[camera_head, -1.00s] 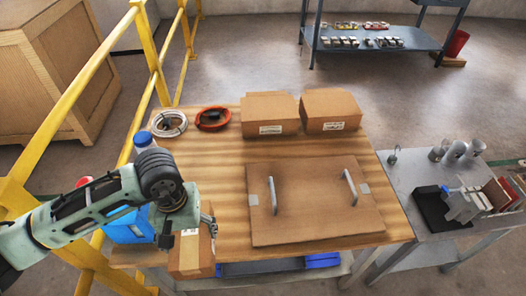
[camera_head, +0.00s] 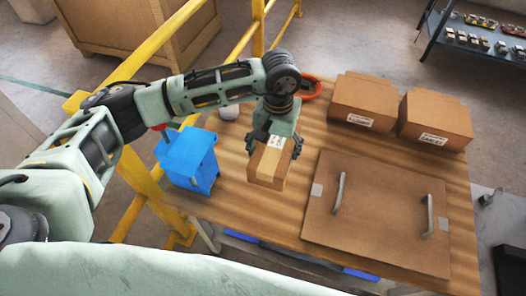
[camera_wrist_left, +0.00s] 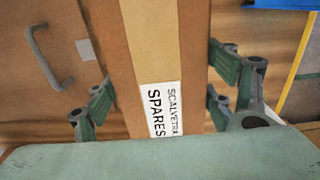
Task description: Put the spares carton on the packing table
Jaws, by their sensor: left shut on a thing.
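My left gripper (camera_head: 270,138) is shut on the spares carton (camera_head: 268,168), a small brown box with a tape strip and a white label. In the left wrist view, the carton (camera_wrist_left: 150,50) stands between the two fingers of the gripper (camera_wrist_left: 165,100), and its label reads "SPARES". In the head view the carton is over the wooden packing table (camera_head: 236,178), left of the board with handles. I cannot tell whether its base touches the tabletop. My right gripper is not in view.
A flat brown board with two handles (camera_head: 375,225) covers the table's right front. Two cartons (camera_head: 365,98) (camera_head: 436,115) stand at the back. A blue container (camera_head: 188,160) is at the left edge. A red coil (camera_head: 311,88) lies behind my gripper. Yellow rails (camera_head: 135,215) run along the left.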

